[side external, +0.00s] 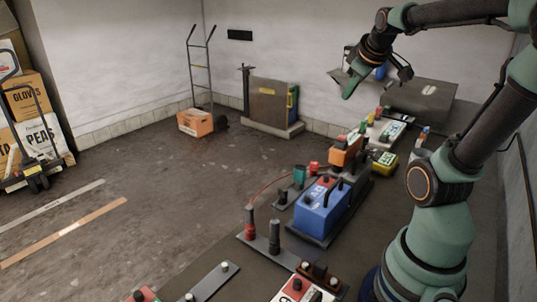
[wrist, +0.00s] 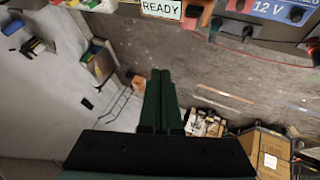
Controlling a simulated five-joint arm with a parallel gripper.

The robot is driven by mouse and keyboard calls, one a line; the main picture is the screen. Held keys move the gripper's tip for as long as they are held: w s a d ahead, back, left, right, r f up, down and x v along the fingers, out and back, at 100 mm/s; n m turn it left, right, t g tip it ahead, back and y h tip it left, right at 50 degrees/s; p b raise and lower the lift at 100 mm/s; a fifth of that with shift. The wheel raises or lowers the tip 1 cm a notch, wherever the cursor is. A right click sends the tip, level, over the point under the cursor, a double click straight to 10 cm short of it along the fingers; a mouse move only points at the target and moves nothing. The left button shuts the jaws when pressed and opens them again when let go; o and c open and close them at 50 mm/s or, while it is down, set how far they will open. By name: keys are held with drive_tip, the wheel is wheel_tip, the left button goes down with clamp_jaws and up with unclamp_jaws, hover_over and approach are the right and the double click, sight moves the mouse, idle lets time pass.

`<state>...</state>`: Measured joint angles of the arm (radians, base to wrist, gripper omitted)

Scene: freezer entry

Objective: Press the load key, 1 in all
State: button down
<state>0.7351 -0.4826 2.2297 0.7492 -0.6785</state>
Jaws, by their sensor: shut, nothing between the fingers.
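My gripper (side external: 349,92) is raised above the back end of the bench in the side view. In the wrist view its two dark green fingers (wrist: 161,75) lie side by side, shut with nothing between them. A device with a green-framed READY display (wrist: 161,9) is at the top of the wrist view, apart from the fingers. A pale panel with a green-edged display (side external: 392,131) lies on the bench below my gripper in the side view. I cannot make out which key is the load key.
A blue battery (side external: 325,207) stands on the bench, marked 12 V in the wrist view (wrist: 277,10). An orange device (side external: 346,151) and a yellow box (side external: 384,162) stand near it. Posts and a red cable are at the front.

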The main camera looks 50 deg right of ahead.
sight(345, 138)
drive_tip(key=shift+s+d, duration=0.1)
drive_tip(key=shift+d, duration=0.1)
drive_tip(key=shift+f, duration=4.4)
drive_tip(key=shift+s+f, duration=0.1)
drive_tip(key=shift+f, duration=0.35)
drive_tip(key=shift+f, duration=0.45)
drive_tip(key=shift+r, duration=0.9)
